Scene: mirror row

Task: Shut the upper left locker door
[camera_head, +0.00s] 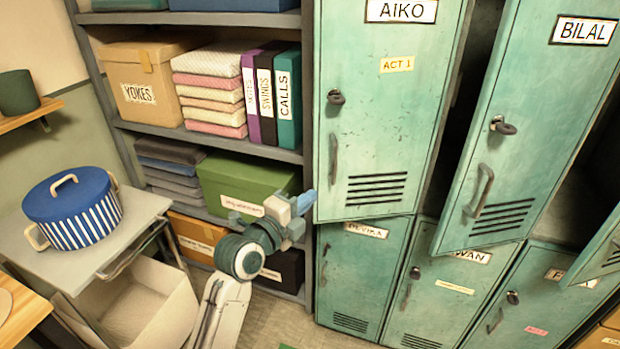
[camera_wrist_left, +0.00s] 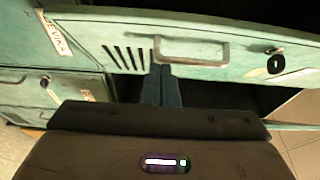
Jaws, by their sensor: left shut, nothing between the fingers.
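The upper left locker door (camera_head: 385,110) is green and labelled AIKO, with a lock (camera_head: 335,97), a handle (camera_head: 333,160) and vents. In the left wrist view, this door (camera_wrist_left: 120,30) spans the top with its handle (camera_wrist_left: 190,50). A dark gap runs along its handle-side edge, so it appears ajar. My left gripper (camera_head: 306,200) is shut and empty, near the door's lower left corner. In the left wrist view its fingertips (camera_wrist_left: 162,72) overlap the door edge below the handle. I cannot tell whether they touch it. My right gripper is not in view.
The BILAL door (camera_head: 535,115) stands open to the right, and another door (camera_head: 600,252) juts in at the right edge. Closed lower lockers include DEVIKA (camera_head: 360,280). A loaded shelf (camera_head: 205,129) stands left; a striped blue pot (camera_head: 75,210) and white bin (camera_head: 140,305) are nearer.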

